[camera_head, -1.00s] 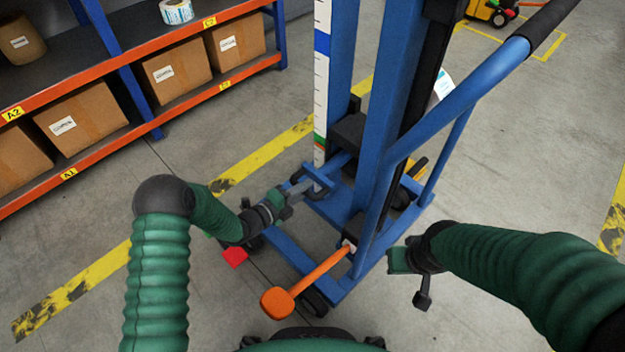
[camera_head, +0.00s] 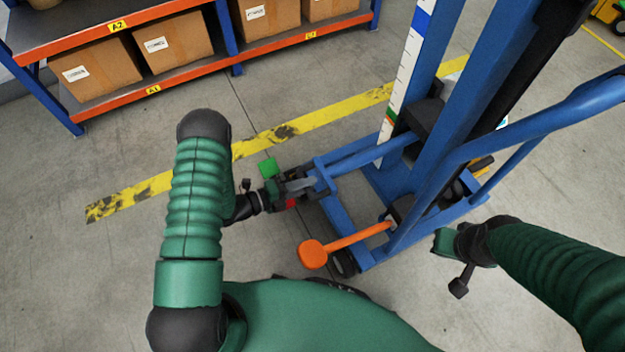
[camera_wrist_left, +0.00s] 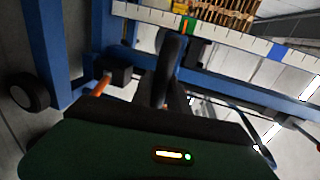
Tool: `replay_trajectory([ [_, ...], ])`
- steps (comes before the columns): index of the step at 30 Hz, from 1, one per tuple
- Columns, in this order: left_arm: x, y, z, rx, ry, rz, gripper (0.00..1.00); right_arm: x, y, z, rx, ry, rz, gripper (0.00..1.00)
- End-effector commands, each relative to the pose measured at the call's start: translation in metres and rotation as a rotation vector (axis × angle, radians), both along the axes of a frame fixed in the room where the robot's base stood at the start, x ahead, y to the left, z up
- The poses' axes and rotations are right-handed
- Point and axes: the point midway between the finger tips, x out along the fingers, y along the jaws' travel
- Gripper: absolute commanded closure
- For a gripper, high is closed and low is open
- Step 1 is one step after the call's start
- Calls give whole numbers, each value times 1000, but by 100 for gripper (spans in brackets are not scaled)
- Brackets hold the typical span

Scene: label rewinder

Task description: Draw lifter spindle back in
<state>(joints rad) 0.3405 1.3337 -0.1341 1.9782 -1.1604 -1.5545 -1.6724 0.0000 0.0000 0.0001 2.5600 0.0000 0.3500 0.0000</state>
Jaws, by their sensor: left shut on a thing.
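The blue lifter (camera_head: 470,95) stands in front of me to the right, with its mast upright and a white scale strip beside it. A blue bar (camera_head: 368,154), apparently the spindle, reaches left from the mast, low above the base. My left gripper (camera_head: 306,186) is at its left end, shut on a dark handle. The left wrist view shows this black handle (camera_wrist_left: 172,52) rising from between the fingers (camera_wrist_left: 172,98); the grip itself is partly hidden. My right gripper (camera_head: 443,243) hangs apart from the lifter, right of the base; its fingers are unclear.
An orange lever (camera_head: 314,254) sticks out from the lifter base towards me, just below my left gripper. A blue and orange shelf (camera_head: 215,52) with cardboard boxes stands at the back left. A yellow floor line (camera_head: 285,132) runs behind the gripper. Floor at left is clear.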

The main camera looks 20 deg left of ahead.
Motion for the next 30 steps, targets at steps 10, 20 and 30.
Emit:
replay_trajectory([
  [10, -6, 4, -6, 10, 18, 4, 72, 0, 0, 0, 0, 0, 0, 100],
  [20, -3, 3, -3, 6, 10, 3, 59, 0, 0, 0, 0, 0, 0, 100],
  [30, -34, 36, 11, 6, 11, 8, 59, 0, 0, 20, 0, 0, 0, 100],
])
